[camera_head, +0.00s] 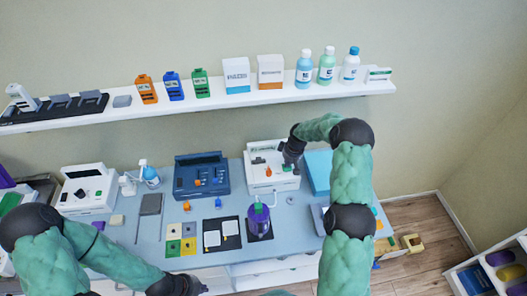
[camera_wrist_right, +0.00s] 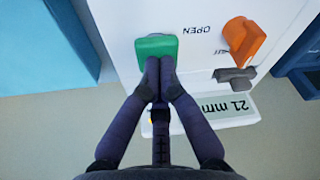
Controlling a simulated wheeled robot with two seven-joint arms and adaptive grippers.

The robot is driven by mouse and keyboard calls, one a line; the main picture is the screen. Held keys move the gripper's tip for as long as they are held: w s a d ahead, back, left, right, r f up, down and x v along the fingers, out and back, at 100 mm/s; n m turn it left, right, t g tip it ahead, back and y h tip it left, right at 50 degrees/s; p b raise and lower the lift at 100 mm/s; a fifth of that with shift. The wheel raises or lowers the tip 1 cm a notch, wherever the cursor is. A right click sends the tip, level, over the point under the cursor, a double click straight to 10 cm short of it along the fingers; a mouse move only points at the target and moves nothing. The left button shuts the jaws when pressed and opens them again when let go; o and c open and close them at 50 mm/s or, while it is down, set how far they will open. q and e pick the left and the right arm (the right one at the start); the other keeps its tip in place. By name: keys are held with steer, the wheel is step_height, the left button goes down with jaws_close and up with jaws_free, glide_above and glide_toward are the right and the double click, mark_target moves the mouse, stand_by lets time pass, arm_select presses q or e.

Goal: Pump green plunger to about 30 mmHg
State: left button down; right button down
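The white pump unit (camera_head: 262,180) stands at the back of the table, below the shelf. In the right wrist view its green plunger (camera_wrist_right: 156,46) shows on the white panel. The display (camera_wrist_right: 235,106) appears upside down and reads 21 mm, with the rest of the unit text cut off. My right gripper (camera_wrist_right: 159,66) is shut, its fingertips together at the edge of the green plunger and seeming to touch it. In the head view the right gripper (camera_head: 290,164) is over the unit's right part. My left gripper (camera_head: 188,287) is low at the bottom edge; its fingers are unclear.
An orange knob (camera_wrist_right: 242,40) sits beside the plunger, near an OPEN label, with a grey part below it. A dark blue unit (camera_head: 201,176) stands left of the white one. A blue box (camera_head: 318,170) is close on the right. A purple bottle-like object (camera_head: 258,220) stands in front.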

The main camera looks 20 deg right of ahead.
steer(key=shift+r+p, duration=0.75)
steer(key=shift+r, duration=1.65)
steer(key=shift+f+b, duration=1.95)
steer(key=shift+f, duration=0.45)
steer(key=shift+r, duration=0.1)
steer(key=shift+r+p, duration=0.8)
steer(key=shift+r, duration=1.45)
step_height(320, 180, up, 5)
steer(key=shift+p, duration=0.9)
